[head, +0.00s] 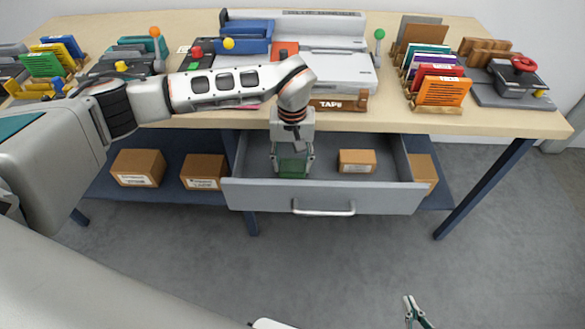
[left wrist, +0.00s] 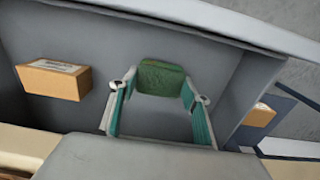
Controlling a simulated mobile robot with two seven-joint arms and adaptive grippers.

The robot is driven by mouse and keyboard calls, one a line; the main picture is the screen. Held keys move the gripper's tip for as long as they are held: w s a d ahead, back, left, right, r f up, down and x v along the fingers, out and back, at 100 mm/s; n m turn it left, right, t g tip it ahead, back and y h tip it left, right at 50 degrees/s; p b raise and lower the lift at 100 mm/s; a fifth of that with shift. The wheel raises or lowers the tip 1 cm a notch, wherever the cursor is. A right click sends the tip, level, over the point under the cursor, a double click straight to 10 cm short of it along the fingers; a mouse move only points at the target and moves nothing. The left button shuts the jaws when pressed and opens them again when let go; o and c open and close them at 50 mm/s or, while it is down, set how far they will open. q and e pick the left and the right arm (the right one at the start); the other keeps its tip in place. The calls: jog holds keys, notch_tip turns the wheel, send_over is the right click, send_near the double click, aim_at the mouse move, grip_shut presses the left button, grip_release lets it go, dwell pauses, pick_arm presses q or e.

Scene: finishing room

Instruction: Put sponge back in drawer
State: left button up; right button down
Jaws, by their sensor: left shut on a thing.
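The green sponge (head: 293,168) is inside the open grey drawer (head: 262,193), in its left part. In the left wrist view the sponge (left wrist: 162,77) sits between the two fingertips. My left gripper (head: 293,160) reaches down into the drawer and is shut on the sponge. In the left wrist view its teal fingers (left wrist: 159,84) stand on either side of it. I cannot tell whether the sponge touches the drawer floor. My right gripper (head: 413,309) is partly in view at the bottom edge, away from the drawer; its opening is unclear.
A small cardboard box (head: 357,161) lies in the drawer, right of the sponge. The wooden tabletop (head: 380,118) overhangs the drawer and holds a paper machine (head: 322,72), racks and a TAPS block (head: 338,104). More boxes stand on the blue shelf (head: 110,190) beside the drawer.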

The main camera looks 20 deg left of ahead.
pick_arm(q)
notch_tip(320, 180, down, 3)
jog(key=shift+r, duration=0.15)
jog(key=o, duration=1.1)
jog(key=shift+c, duration=0.2)
